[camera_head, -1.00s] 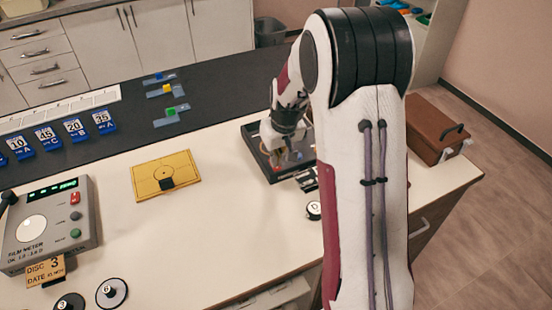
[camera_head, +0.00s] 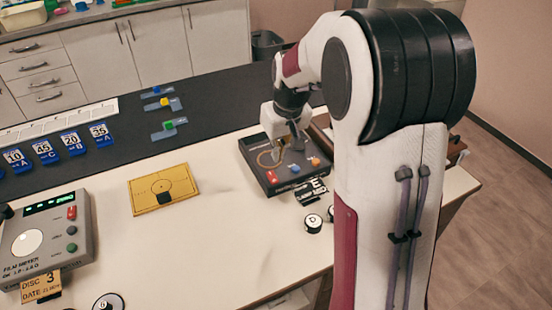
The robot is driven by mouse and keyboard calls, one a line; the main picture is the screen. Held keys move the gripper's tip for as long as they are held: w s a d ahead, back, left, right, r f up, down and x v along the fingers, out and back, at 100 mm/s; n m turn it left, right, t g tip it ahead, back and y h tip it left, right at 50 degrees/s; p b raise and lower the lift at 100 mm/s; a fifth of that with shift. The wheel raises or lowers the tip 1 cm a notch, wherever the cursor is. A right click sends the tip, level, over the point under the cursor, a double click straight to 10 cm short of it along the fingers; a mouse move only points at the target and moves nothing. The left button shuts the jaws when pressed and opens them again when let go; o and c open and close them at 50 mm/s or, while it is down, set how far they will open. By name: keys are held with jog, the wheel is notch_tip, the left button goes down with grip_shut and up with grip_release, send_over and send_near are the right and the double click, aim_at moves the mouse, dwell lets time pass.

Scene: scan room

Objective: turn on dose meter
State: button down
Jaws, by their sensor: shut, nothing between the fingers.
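No device in view carries a readable "dose meter" label. A black box (camera_head: 254,158) on the right of the white table has a tan ring on top, a red button (camera_head: 271,176), a blue button (camera_head: 295,169) and an orange button (camera_head: 315,162). My gripper (camera_head: 291,145) is shut and empty, over the rear part of this box, behind the buttons. I cannot tell whether it touches the box. A grey meter (camera_head: 80,222) marked "FILM METER" stands at the left, its green display (camera_head: 49,202) lit.
A yellow plate (camera_head: 150,194) with a dark block lies between the devices. Small dark and white discs (camera_head: 313,223) and a striped tag (camera_head: 311,191) lie before the black box. Blue number cards (camera_head: 75,143) stand along the back left. My arm hides the right side.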

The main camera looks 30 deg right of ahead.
jog(key=shift+v, duration=1.75)
jog(key=shift+s, duration=0.2)
jog(key=shift+w, duration=0.15)
jog(key=shift+w+r+t, duration=0.25)
jog(key=shift+w+t, duration=0.25)
jog(key=shift+t, duration=0.1)
jog(key=shift+f, duration=0.15)
send_over(270, 173)
jog(key=s, duration=0.2)
jog(key=f, duration=1.1)
jog(key=shift+w, duration=0.2)
jog(key=shift+x, duration=1.05)
jog(key=shift+s, duration=0.15)
